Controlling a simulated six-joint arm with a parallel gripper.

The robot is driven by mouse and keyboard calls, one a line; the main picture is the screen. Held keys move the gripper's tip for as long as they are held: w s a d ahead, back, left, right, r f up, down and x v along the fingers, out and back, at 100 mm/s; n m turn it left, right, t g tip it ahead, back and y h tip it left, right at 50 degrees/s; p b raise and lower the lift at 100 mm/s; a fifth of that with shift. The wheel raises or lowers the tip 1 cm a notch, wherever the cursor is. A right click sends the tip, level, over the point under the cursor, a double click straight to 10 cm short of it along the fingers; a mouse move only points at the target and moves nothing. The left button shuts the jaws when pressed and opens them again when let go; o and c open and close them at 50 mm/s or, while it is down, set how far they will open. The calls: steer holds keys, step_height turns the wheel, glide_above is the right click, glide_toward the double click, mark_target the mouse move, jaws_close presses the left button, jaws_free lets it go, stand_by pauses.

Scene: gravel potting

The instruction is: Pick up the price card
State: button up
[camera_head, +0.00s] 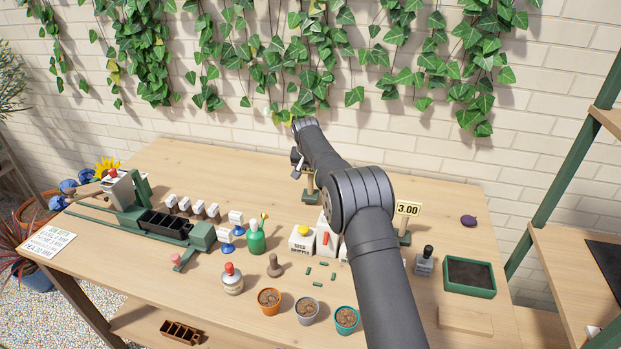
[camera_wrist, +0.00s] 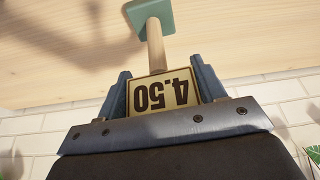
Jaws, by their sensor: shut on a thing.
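A price card reading 4.50 (camera_wrist: 162,95) shows upside down in the wrist view, on a wooden post (camera_wrist: 155,45) with a green base (camera_wrist: 149,12). My gripper (camera_wrist: 160,70) is shut on this card, with one blue finger on each side. In the head view my gripper (camera_head: 298,165) is at the back middle of the table, partly hidden by my arm. Part of a post shows below it, and the card's face is not readable there. I cannot tell whether the base touches the table. A second price card reading 3.00 (camera_head: 407,209) stands right of my arm.
A seed dropper box (camera_head: 302,239), a green bottle (camera_head: 255,238) and several pots, such as an orange one (camera_head: 269,302), stand in front. A green tray (camera_head: 469,277) is at the right. A brick wall with hanging ivy (camera_head: 265,60) is behind. The table's back left is clear.

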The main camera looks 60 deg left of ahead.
steer(key=r, duration=0.3)
steer(key=shift+w+d, duration=0.3)
steer(key=shift+w, duration=0.05)
steer(key=w+d+r, duration=0.7)
steer(key=d+r, duration=0.2)
steer(key=r, duration=0.3)
steer(key=w+d, duration=1.3)
steer(key=d, duration=0.2)
steer(key=w+d+m, duration=0.1)
steer(key=w+d, duration=0.3)
steer(key=d, duration=1)
steer(key=w+d, duration=0.3)
steer(key=d, duration=1.1)
steer(key=a+f, duration=1.1)
steer(key=f, duration=0.5)
steer(key=shift+s+a+f, duration=0.25)
steer(key=shift+s+a, duration=0.1)
steer(key=shift+s, duration=0.05)
